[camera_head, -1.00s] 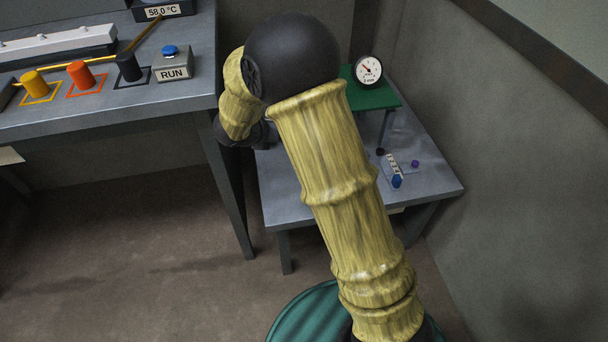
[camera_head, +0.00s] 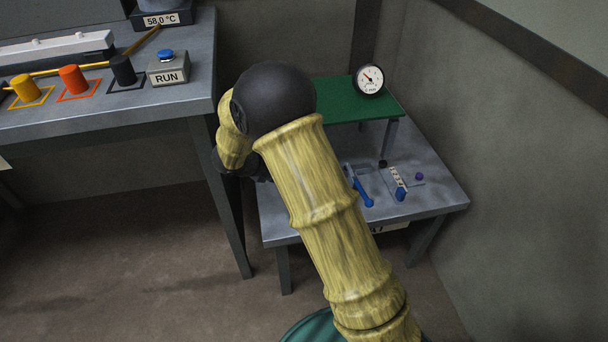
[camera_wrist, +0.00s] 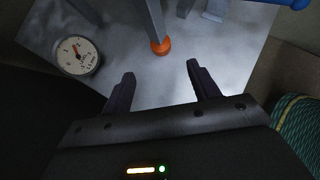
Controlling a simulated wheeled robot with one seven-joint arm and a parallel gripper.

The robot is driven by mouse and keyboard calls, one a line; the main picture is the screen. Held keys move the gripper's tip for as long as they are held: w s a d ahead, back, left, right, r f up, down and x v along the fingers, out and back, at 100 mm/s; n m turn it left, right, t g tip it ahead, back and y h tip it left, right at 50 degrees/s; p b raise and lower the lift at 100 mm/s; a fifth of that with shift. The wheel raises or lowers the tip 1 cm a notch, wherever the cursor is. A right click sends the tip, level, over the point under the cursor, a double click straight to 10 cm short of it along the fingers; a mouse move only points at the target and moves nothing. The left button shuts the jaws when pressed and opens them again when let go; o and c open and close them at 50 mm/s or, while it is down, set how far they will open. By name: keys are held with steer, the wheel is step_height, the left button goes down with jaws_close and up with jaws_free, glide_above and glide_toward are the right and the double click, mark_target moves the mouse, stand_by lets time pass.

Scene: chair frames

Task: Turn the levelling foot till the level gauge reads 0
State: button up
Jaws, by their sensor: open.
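The level gauge (camera_head: 369,80) is a round white dial with a dark rim at the back right corner of a small green-topped table (camera_head: 345,112). Its needle points up and left; the exact reading is too small to tell. A round dial (camera_wrist: 77,55) also shows at the left of the wrist view. The orange levelling foot (camera_wrist: 160,47) is at the bottom of a grey leg in the wrist view. My gripper (camera_wrist: 160,69) is open, its two dark fingers apart and empty, with the foot just beyond the fingertips. In the head view my arm hides the foot and gripper.
The grey low table (camera_head: 430,185) carries a blue-handled lever (camera_head: 362,186), a numbered strip (camera_head: 397,176) with a blue piece (camera_head: 401,194), and a small purple knob (camera_head: 420,176). A workbench with a RUN button box (camera_head: 167,70) stands left. A wall closes the right side.

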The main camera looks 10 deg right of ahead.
steer(key=b+x, duration=0.3)
steer(key=x, duration=1)
steer(key=shift+w+d+f, duration=0.1)
steer(key=shift+w+f, duration=0.05)
steer(key=shift+f, duration=0.1)
steer(key=c, duration=1)
steer(key=shift+o, duration=0.2)
steer(key=shift+b, duration=0.3)
steer(key=shift+f+n+t+b, duration=0.15)
steer(key=shift+n+t+b, duration=0.15)
steer(key=shift+b, duration=0.45)
